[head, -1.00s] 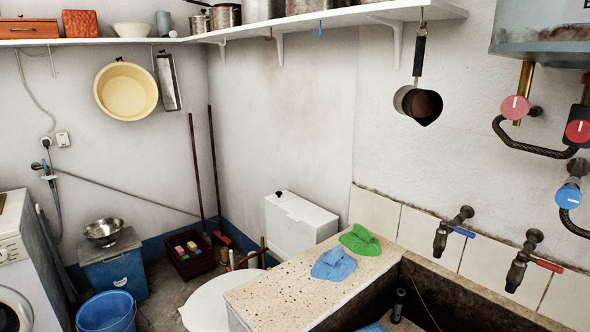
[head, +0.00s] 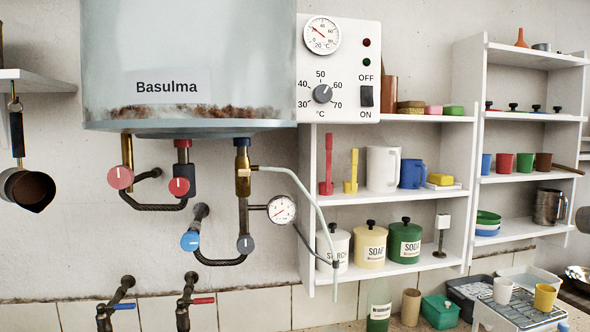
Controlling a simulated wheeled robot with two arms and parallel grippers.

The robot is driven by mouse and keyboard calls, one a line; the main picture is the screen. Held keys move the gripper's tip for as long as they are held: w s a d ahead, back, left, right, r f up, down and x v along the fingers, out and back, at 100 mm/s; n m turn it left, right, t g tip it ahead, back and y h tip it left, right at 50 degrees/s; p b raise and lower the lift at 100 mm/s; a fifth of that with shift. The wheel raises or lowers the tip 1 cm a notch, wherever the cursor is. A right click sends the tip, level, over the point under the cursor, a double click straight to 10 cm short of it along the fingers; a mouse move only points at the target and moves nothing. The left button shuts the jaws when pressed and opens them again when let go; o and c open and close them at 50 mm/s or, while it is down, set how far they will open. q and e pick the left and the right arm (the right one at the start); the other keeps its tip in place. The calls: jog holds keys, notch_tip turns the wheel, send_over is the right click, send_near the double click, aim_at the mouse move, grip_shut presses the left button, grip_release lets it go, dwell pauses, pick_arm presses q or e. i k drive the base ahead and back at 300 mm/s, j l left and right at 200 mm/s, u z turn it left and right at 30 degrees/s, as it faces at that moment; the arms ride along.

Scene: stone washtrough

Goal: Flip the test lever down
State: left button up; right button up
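No part that I can clearly tell as the test lever shows in the head view. Under the boiler (head: 190,60) marked "Basulma", a brass valve (head: 243,172) sits on the right-hand pipe. A small brass stub sticks out on its right, and a pale thin hose (head: 305,190) runs from there down to the right. A dark rocker switch (head: 366,96) marked OFF and ON is on the white control panel (head: 340,115). Neither of my grippers is in view.
White shelves (head: 400,198) with cups and jars stand to the right. Two taps (head: 184,304) are below.

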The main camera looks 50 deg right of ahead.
aim_at(242, 172)
jog(key=z, duration=1.25)
